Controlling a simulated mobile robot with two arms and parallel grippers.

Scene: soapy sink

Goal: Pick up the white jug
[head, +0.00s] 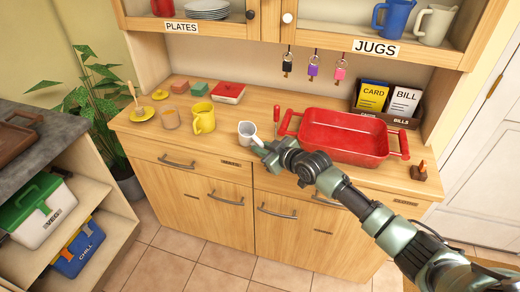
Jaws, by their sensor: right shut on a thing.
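A small white jug (246,130) is at the middle of the wooden counter, with its rim up. My right gripper (260,147) is at the near right side of this jug and shut on it. The gripper hides the jug's lower right part, and I cannot tell whether its base touches the counter. Another pale, cream-white jug (434,25) stands on the upper shelf labelled JUGS, beside a blue jug (394,17). My left gripper is not in view.
A red tray (345,151) with handles sits right of the gripper. Keys (312,69) hang above. A card and bill holder (388,114) stands at the back right.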

